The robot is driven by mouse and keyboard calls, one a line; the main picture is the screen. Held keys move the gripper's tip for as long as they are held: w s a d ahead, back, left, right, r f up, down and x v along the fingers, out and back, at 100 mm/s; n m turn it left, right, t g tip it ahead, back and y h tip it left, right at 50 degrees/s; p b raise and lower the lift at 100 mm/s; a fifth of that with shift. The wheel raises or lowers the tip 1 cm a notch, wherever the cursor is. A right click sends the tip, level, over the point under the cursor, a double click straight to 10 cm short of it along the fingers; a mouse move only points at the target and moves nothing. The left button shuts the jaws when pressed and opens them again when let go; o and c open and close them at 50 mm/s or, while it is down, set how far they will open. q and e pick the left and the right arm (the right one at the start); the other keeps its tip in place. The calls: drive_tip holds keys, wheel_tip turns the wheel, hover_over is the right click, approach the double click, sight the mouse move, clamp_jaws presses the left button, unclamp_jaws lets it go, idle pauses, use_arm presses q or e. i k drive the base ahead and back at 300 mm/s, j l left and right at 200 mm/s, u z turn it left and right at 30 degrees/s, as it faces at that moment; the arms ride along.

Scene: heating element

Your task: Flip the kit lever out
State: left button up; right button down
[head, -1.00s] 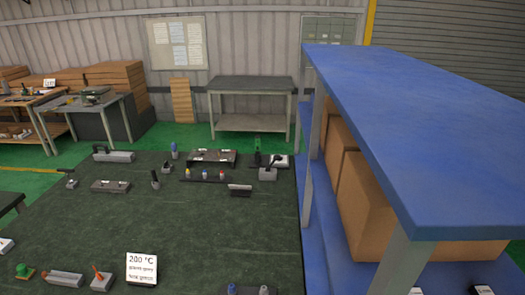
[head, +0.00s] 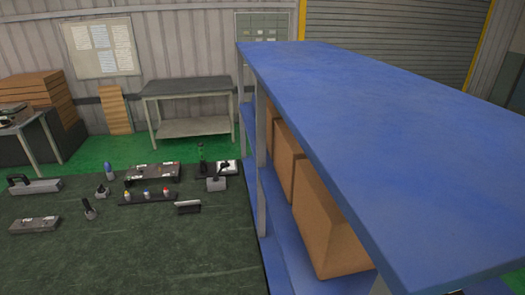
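Several small devices stand on a dark green work surface (head: 140,255) at the left in the head view. A grey block with a black lever (head: 217,183) is at the back right of that surface. A smaller device with a dark stick (head: 89,209) stands further left. I cannot tell which is the kit lever. Neither of my grippers is in view.
A long blue-topped shelf (head: 370,140) fills the right side, with cardboard boxes (head: 325,220) on its lower level. A strip with coloured buttons (head: 148,197) and a grey block with a black handle (head: 35,186) also stand on the surface. A grey table (head: 200,88) is behind.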

sight(222, 165)
drive_tip(key=i+z, duration=0.1)
drive_tip(key=z, duration=0.3)
drive_tip(key=j+z, duration=0.1)
drive_tip(key=z, duration=0.35)
drive_tip(key=i+j+z, duration=0.1)
drive_tip(key=z, duration=0.3)
drive_tip(key=j+z, duration=0.1)
drive_tip(key=z, duration=0.35)
drive_tip(key=j+z, duration=0.2)
drive_tip(key=j, duration=1.45)
drive_tip(key=j+u, duration=0.1)
drive_tip(key=j, duration=2.15)
drive_tip(key=j+u, duration=0.3)
drive_tip(key=u, duration=0.2)
drive_tip(key=i+j+u, duration=0.1)
drive_tip(key=j+u, duration=0.15)
drive_tip(key=u, duration=0.2)
drive_tip(key=i+j+u, duration=0.1)
drive_tip(key=j+u, duration=0.15)
drive_tip(key=u, duration=0.25)
